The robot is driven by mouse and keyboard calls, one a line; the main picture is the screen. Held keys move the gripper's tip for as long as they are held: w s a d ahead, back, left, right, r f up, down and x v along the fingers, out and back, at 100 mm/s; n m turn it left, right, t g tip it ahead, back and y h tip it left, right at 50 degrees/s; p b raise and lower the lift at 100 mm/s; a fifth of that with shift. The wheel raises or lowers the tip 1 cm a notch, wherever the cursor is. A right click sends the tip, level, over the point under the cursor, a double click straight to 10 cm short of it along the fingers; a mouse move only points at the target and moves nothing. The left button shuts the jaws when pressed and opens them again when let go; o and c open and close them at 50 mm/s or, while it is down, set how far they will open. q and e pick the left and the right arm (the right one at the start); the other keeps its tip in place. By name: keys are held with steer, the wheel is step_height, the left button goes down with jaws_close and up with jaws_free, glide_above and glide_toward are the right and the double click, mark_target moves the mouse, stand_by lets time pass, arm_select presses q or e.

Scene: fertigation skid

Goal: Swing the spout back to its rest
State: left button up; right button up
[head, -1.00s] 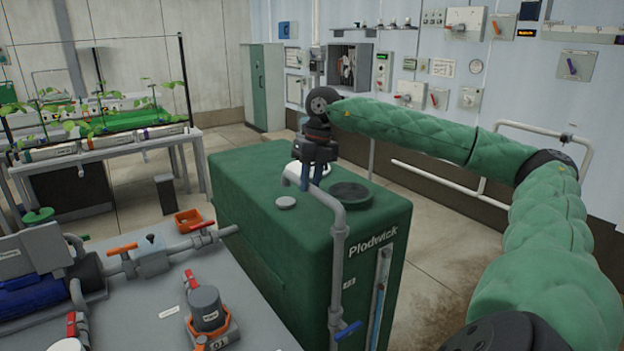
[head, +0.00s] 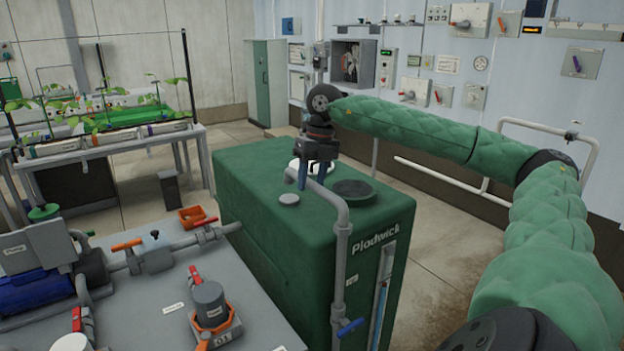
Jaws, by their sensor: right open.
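The spout (head: 325,194) is a grey pipe at the front of the green tank (head: 265,235). It rises on an upright pipe (head: 338,270), bends, and reaches back over the tank top. My right gripper (head: 311,183) points down at the spout's far end, its dark blue fingers apart. The fingers are beside the spout's end; whether they touch it is unclear. The gripper body hides part of that end. A white round fitting (head: 294,168) shows behind the fingers. My left gripper is out of view.
A blue-handled valve (head: 350,327) is low on the upright pipe. A grey bench (head: 140,310) with pipes and a pump stands left. Bare floor lies right of the tank.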

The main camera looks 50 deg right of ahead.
steer(key=shift+d, duration=0.1)
steer(key=shift+r, duration=0.3)
steer(key=r, duration=0.2)
steer(key=d+r, duration=0.1)
steer(key=r, duration=0.2)
steer(key=shift+s+r, duration=0.1)
steer(key=shift+r, duration=0.05)
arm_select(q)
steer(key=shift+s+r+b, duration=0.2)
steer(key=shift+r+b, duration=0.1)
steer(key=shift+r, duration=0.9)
arm_select(e)
steer(key=shift+d+r, duration=0.15)
steer(key=shift+r, duration=0.7)
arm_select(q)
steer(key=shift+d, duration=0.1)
